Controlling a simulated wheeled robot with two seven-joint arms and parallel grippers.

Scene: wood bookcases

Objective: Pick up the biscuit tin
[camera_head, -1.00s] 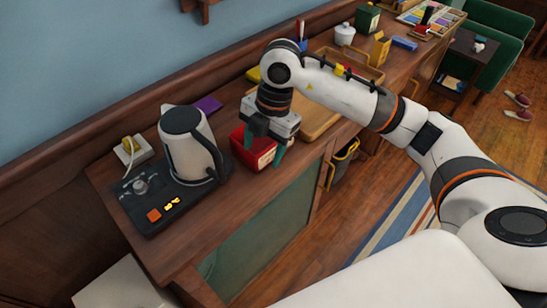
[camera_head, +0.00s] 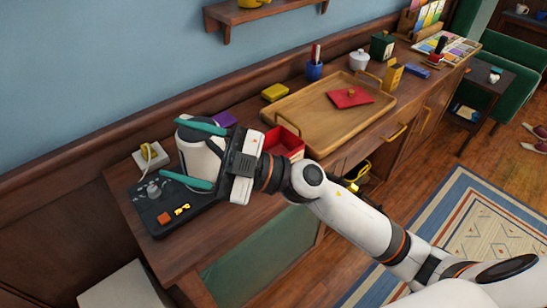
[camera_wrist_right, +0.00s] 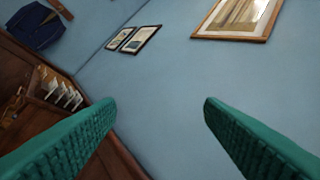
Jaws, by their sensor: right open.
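The red tin (camera_head: 284,142), which I take for the biscuit tin, stands on the wooden sideboard, right of the kettle. Its top looks open, and my right wrist hides part of it. A red lid with a small knob (camera_head: 350,96) lies on the wooden tray (camera_head: 310,139). My right gripper (camera_head: 194,153) is open with nothing between its teal fingers. It points left in front of the kettle, to the left of the tin. In the right wrist view its fingers (camera_wrist_right: 158,125) are wide apart, facing the blue wall. My left gripper is out of view.
The white kettle (camera_head: 193,158) stands on a black base (camera_head: 152,222), partly hidden by the gripper; contact is unclear. A yellow item (camera_head: 275,92), a pen cup (camera_head: 314,70), a white pot (camera_head: 359,60) and a yellow box (camera_head: 392,77) stand around the tray.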

